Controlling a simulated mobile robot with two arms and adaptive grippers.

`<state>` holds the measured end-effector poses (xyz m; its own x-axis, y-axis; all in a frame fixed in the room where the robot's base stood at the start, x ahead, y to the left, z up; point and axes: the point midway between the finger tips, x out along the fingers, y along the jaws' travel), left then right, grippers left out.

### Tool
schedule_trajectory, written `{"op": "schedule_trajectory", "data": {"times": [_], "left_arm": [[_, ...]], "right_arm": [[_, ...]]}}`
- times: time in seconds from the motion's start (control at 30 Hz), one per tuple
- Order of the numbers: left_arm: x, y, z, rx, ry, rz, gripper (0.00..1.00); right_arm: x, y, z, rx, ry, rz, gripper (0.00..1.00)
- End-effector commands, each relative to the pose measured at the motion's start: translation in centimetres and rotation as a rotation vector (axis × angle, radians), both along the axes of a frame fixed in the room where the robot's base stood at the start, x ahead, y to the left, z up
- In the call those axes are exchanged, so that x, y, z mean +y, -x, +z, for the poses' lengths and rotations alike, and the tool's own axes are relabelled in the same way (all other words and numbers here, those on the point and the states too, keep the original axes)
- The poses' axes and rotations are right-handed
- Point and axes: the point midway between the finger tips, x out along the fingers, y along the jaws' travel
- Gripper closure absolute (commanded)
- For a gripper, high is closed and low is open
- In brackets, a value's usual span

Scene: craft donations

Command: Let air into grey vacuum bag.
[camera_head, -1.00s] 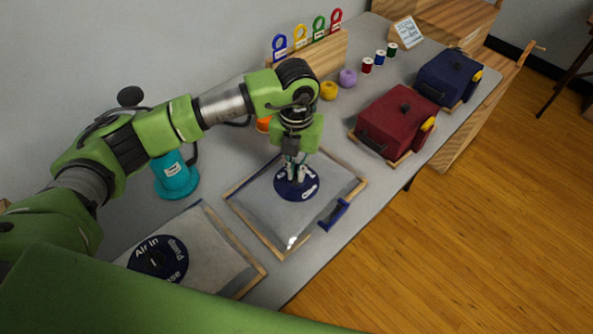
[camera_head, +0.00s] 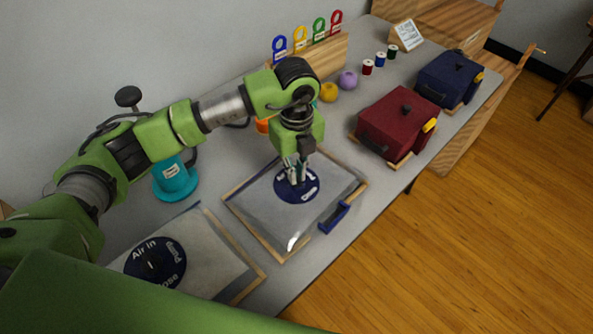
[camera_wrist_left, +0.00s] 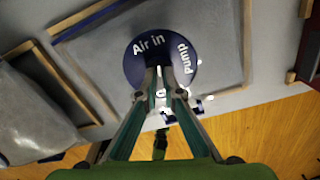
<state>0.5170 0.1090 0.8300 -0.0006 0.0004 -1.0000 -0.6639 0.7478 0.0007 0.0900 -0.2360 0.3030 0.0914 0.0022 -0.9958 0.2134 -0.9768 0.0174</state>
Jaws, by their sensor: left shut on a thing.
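The grey vacuum bag (camera_head: 255,205) lies flat on a wood-framed tray in the middle of the table. Its dark blue round valve dial (camera_head: 311,180) carries white words; in the left wrist view the dial (camera_wrist_left: 165,46) shows "Air in" and "Pump". My left gripper (camera_head: 296,183) points down onto the dial, its fingers shut on the dial's knob. The knob is mostly hidden by the fingertips (camera_wrist_left: 161,76), so its setting cannot be read. My right gripper is not in view.
A second bag (camera_head: 205,250) with a like dial lies at lower left. A teal pump (camera_head: 174,182) stands behind. A blue clip (camera_head: 334,217) sits at the tray's front edge.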

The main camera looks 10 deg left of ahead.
Motion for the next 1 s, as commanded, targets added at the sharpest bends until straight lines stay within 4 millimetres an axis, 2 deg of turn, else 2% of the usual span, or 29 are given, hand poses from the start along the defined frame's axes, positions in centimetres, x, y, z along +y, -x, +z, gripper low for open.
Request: {"op": "schedule_trajectory", "data": {"times": [0.4, 1.0], "left_arm": [[-0.06, -0.01, 0.04, 0.000, 0.001, 0.207, 1.00], [-0.03, -0.01, -0.01, -0.001, 0.001, 0.278, 1.00]], "right_arm": [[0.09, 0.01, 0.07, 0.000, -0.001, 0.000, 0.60], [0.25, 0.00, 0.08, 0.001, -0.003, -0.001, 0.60]]}}
